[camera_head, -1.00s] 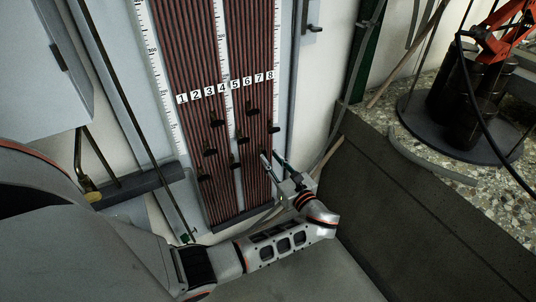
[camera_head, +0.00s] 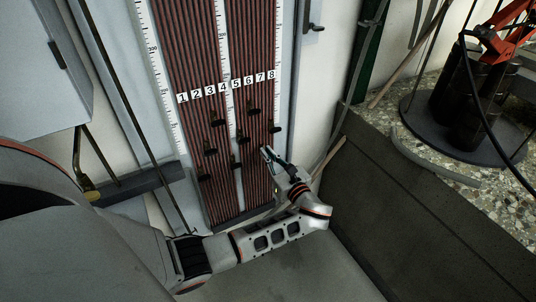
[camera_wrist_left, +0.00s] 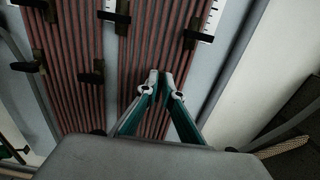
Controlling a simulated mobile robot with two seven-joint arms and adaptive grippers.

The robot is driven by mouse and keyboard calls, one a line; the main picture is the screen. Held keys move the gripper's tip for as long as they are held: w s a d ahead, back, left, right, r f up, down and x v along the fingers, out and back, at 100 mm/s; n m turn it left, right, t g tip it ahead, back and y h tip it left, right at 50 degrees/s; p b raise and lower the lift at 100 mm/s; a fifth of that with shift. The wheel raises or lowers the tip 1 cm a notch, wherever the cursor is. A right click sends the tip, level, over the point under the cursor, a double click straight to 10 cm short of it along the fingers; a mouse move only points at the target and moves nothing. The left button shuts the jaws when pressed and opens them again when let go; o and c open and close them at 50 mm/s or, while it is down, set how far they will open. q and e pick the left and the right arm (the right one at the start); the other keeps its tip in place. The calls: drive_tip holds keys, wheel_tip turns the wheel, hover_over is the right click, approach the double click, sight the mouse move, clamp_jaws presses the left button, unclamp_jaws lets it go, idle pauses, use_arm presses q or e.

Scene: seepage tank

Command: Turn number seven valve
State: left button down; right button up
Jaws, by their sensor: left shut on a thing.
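The tube board (camera_head: 224,218) has vertical reddish-brown tubes under white labels 1 to 8. The number 7 label (camera_head: 260,77) is near the top right. Small dark valves sit at staggered heights, among them one under number 8 (camera_head: 274,128) and one under number 6 (camera_head: 253,111). My left gripper (camera_head: 266,150) is at the lower right of the board, its fingertips in line with the tubes under 7. In the left wrist view the fingertips (camera_wrist_left: 160,76) are nearly together, shut on the number seven valve, which they hide. My right gripper is not in view.
A neighbouring dark valve (camera_wrist_left: 192,38) is close to the right of my fingertips in the left wrist view. A dark stone-topped ledge (camera_head: 420,215) stands to the right, with a round black base and red apparatus on it. A grey cabinet (camera_head: 40,75) is at the left.

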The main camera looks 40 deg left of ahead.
use_arm(q)
drive_tip(key=shift+w+d+r+m+p, duration=0.1)
drive_tip(key=shift+w+r+m+p, duration=0.2)
drive_tip(key=shift+m+p, duration=0.45)
drive_tip(key=shift+r+m+p, duration=0.1)
drive_tip(key=shift+m+p, duration=0.4)
drive_tip(key=shift+m, duration=0.35)
drive_tip(key=shift+w+m, duration=0.1)
drive_tip(key=shift+m, duration=0.4)
drive_tip(key=m, duration=0.1)
drive_tip(key=m+p, duration=0.1)
drive_tip(key=m, duration=0.1)
drive_tip(key=shift+w+d+f+m+p, duration=0.15)
drive_tip(key=shift+w+f+m+p, duration=0.05)
drive_tip(key=shift+f+m+p, duration=0.15)
drive_tip(key=m, duration=0.3)
drive_tip(key=f+m, duration=0.1)
drive_tip(key=m, duration=0.3)
drive_tip(key=f+m, duration=0.1)
drive_tip(key=m, duration=0.3)
drive_tip(key=shift+w+d+p, duration=0.1)
drive_tip(key=shift+w+p, duration=0.1)
drive_tip(key=shift+p, duration=0.1)
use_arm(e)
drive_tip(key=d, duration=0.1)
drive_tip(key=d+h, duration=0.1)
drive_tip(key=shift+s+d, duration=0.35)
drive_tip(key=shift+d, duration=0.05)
